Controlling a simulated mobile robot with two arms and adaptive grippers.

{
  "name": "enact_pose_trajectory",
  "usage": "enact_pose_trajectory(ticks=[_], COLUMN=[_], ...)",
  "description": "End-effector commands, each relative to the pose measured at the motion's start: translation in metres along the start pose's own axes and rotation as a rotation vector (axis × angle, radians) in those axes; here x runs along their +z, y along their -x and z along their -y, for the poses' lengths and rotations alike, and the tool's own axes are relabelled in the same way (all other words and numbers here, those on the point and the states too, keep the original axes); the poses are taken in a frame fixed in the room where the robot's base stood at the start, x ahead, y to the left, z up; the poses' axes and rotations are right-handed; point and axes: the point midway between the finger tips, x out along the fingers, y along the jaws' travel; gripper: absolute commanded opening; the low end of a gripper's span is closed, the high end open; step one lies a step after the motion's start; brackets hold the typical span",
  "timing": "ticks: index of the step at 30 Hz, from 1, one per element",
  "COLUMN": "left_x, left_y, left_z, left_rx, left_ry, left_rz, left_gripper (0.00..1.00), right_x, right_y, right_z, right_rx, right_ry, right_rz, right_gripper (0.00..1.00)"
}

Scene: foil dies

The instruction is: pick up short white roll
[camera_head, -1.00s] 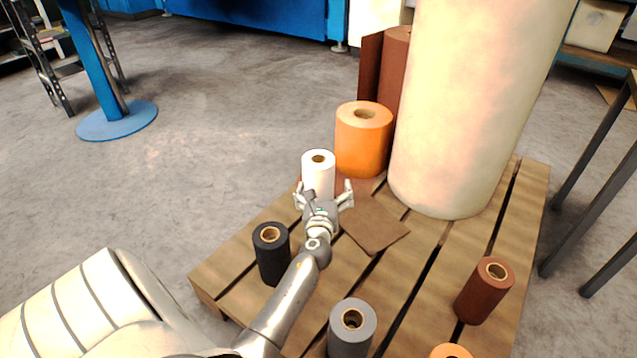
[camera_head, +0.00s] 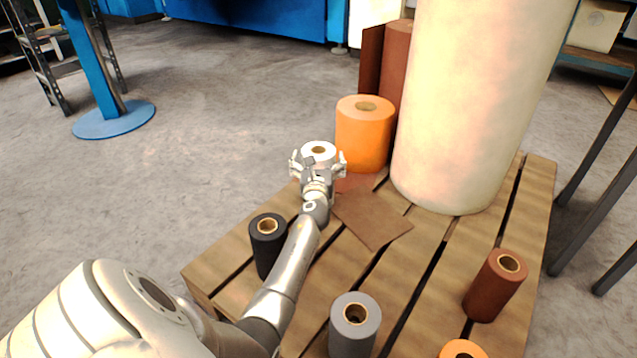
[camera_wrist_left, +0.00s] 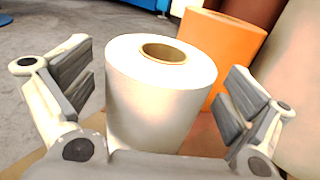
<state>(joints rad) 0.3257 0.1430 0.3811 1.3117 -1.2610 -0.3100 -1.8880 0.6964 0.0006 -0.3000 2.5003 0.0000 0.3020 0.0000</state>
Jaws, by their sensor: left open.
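The short white roll (camera_head: 319,149) stands upright near the far left edge of the pallet, its brown core showing on top. In the left wrist view the white roll (camera_wrist_left: 158,95) stands between the two fingers, with a gap visible on both sides. My left gripper (camera_head: 318,165) is open around the roll, reaching from the near side, and hides its lower part in the head view. The gripper also shows in the left wrist view (camera_wrist_left: 160,100). My right gripper is not in view.
The wooden pallet (camera_head: 440,232) also bears an orange roll (camera_head: 363,140) just behind the white one, a large cream roll (camera_head: 465,110), a black roll (camera_head: 267,250), a grey roll (camera_head: 353,330) and a brown roll (camera_head: 493,290). A brown sheet (camera_head: 372,218) lies flat.

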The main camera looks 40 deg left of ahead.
Motion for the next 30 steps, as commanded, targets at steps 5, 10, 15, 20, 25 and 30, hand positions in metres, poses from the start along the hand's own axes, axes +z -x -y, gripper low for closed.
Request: enact_pose_trajectory(ticks=[5,10,15,20,25,30], left_x=[-0.003,-0.001,-0.001,-0.001,-0.001,-0.001], left_y=[-0.020,-0.024,-0.024,-0.024,-0.024,-0.024], left_z=[0.000,0.000,0.000,0.000,0.000,0.000], left_rx=[-0.001,-0.001,-0.001,-0.001,-0.001,-0.001], left_ry=[0.000,-0.001,-0.001,-0.001,-0.001,0.000], left_rz=[0.001,0.000,0.000,0.000,0.000,0.000], left_gripper=[1.00,1.00,0.97,0.77,0.55,0.33], right_x=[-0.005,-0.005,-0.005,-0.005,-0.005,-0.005], right_y=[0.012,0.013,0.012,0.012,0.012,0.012], right_z=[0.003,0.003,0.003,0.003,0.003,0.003], right_rx=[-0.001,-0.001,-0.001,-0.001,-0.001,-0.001], right_ry=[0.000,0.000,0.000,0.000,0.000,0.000], right_rz=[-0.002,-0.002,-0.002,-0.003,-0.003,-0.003], right_gripper=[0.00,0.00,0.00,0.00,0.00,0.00])
